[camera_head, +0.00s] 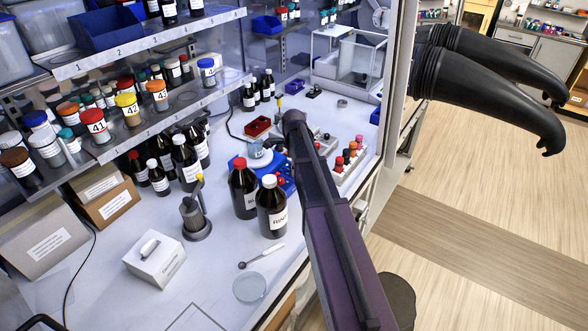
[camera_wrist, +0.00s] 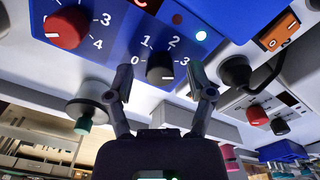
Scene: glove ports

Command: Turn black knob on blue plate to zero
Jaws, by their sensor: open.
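In the wrist view the black knob (camera_wrist: 160,68) is on the blue front of the blue plate (camera_wrist: 112,48). The numbers 0 to 3 are printed around it, 0 at its left and 3 at its right. A pale mark shows on the knob; I cannot tell exactly which number it points to. My gripper (camera_wrist: 161,84) is open, with one finger left and one right of the knob, and a gap shows on each side. In the head view the blue plate (camera_head: 284,184) is partly hidden behind my arm, and the gripper's fingers cannot be made out.
A red knob (camera_wrist: 66,27) sits left of the black one on the same panel. A lit indicator (camera_wrist: 200,35) is at the upper right. Dark bottles (camera_head: 243,190) stand close to the blue plate. A rack of small coloured-cap bottles (camera_head: 349,160) is right of my arm.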

